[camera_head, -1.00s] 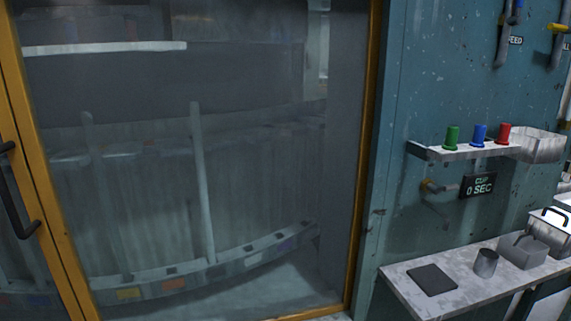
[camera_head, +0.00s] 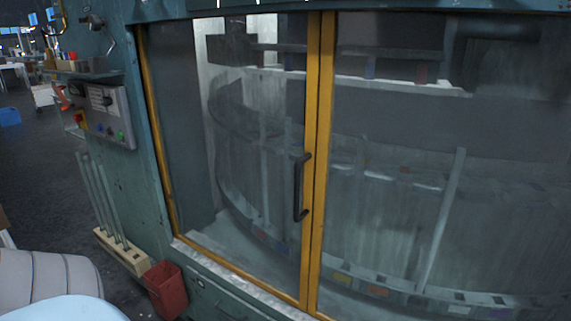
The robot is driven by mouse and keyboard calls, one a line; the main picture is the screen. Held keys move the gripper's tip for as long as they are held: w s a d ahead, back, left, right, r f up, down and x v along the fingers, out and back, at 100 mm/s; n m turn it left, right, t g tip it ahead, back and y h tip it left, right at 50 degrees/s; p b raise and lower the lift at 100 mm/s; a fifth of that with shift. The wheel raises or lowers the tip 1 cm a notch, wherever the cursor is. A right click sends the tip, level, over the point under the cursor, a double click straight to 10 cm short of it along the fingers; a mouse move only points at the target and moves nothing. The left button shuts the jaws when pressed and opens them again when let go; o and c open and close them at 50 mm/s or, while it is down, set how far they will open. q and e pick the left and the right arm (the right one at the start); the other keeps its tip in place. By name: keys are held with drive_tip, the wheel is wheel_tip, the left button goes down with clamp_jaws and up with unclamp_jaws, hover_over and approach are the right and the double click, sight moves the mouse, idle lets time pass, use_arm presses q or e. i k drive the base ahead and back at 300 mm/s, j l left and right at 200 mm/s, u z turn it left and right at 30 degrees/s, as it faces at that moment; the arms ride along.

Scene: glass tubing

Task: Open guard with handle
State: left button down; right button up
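The guard (camera_head: 317,100) is a pair of glass panels in yellow frames on the front of a teal machine. The panels meet at a vertical seam and look shut. A dark bar handle (camera_head: 299,187) stands upright on the left panel, beside the seam. Nothing touches it. Behind the glass I see a curved ring-shaped track with upright rods, partly dim. Neither of my grippers shows in this view.
A control box (camera_head: 106,115) with buttons is on the machine's left side. Below it, a wooden rack (camera_head: 122,251) holds glass tubes, with a red bin (camera_head: 166,289) beside it. Dark open floor (camera_head: 42,165) lies at left. A pale rounded shape (camera_head: 50,280) fills the lower left corner.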

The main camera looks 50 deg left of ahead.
sight(315, 17)
drive_tip(key=u, duration=1.9)
